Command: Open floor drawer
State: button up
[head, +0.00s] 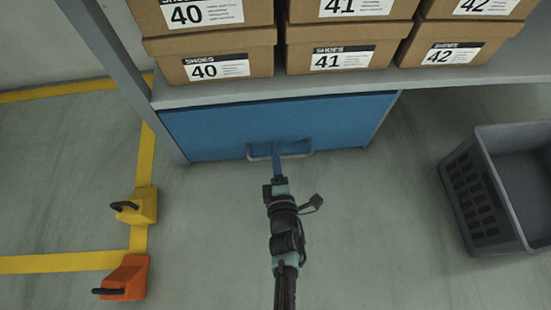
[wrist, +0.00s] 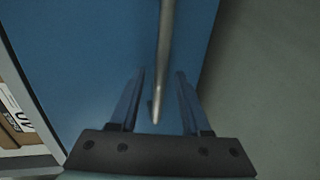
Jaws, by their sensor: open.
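The floor drawer (head: 340,118) is a blue front set under the grey shelf, close to the floor. Its grey bar handle (head: 302,154) runs along the lower middle of the front. My gripper (head: 277,150) reaches the handle from the near side. In the wrist view, the handle (wrist: 164,60) runs between the two open fingers of my gripper (wrist: 160,92), with a gap on each side. The blue drawer front (wrist: 90,60) lies behind it. The drawer looks shut against the shelf frame.
Shoe boxes (head: 230,40) marked 40, 41 and 42 stand on the shelf (head: 300,88) above the drawer. A grey crate (head: 475,200) stands on the floor at right. A yellow block (head: 143,205) and an orange block (head: 128,278) lie at left. The floor before the drawer is clear.

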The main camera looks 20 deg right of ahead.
jog(key=shift+w+d, duration=0.1)
jog(key=shift+w, duration=0.2)
jog(key=shift+c, duration=0.4)
grip_shut()
dwell(0.9)
